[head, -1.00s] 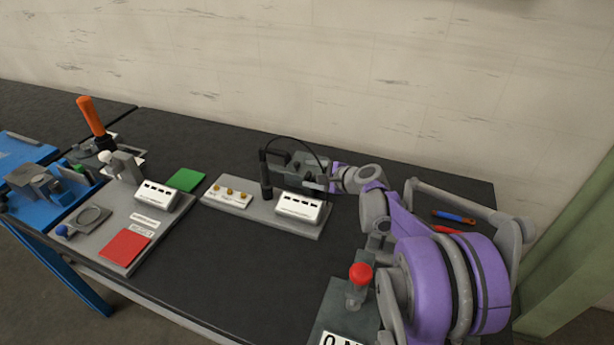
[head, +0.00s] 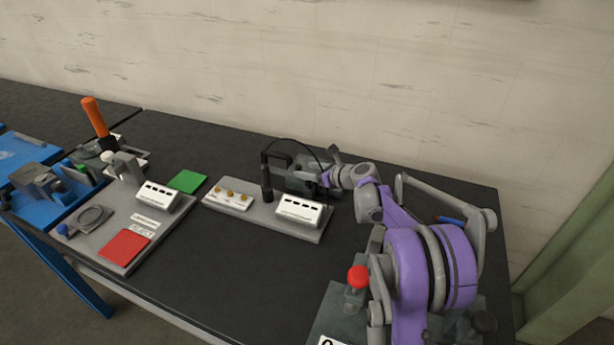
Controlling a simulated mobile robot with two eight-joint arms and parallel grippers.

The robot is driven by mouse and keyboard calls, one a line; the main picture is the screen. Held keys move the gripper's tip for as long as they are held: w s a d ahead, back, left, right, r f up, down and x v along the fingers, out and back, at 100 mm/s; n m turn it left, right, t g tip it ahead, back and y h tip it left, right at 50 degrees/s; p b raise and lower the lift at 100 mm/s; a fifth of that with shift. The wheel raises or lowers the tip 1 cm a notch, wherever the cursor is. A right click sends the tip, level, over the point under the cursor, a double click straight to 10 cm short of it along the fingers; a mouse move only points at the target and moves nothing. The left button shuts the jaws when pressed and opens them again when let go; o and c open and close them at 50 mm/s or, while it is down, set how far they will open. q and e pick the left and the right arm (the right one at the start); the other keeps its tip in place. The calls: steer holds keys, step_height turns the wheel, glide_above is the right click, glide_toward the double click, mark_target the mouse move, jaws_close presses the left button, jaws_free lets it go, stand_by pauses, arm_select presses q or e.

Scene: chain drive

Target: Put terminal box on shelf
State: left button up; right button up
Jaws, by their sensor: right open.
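Two white boxes with dark slots on top are in the head view. One white box (head: 299,211) sits on the middle grey board (head: 262,217). The other white box (head: 158,196) sits on the left grey board (head: 183,212). Their small labels are too small to read, so I cannot tell which is the terminal box. I cannot make out a shelf. My right gripper (head: 309,174) is open, just behind the middle white box, beside a black upright probe. Its fingers are partly hidden. My left gripper is not in view.
A black probe (head: 267,178) with a looping cable stands on the middle board. Green (head: 187,181) and red (head: 124,247) squares lie at left. An orange-handled tool (head: 95,117) stands behind them. A red knob (head: 358,277) is near my right arm. The front middle table (head: 220,275) is clear.

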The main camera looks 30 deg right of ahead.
mark_target(299, 165)
steer(key=x, duration=0.5)
steer(key=shift+w+d+p, duration=0.15)
steer(key=shift+w+p, duration=0.1)
steer(key=shift+p, duration=0.15)
steer(key=shift+s, duration=0.1)
steer(key=shift+c, duration=0.7)
jaws_close()
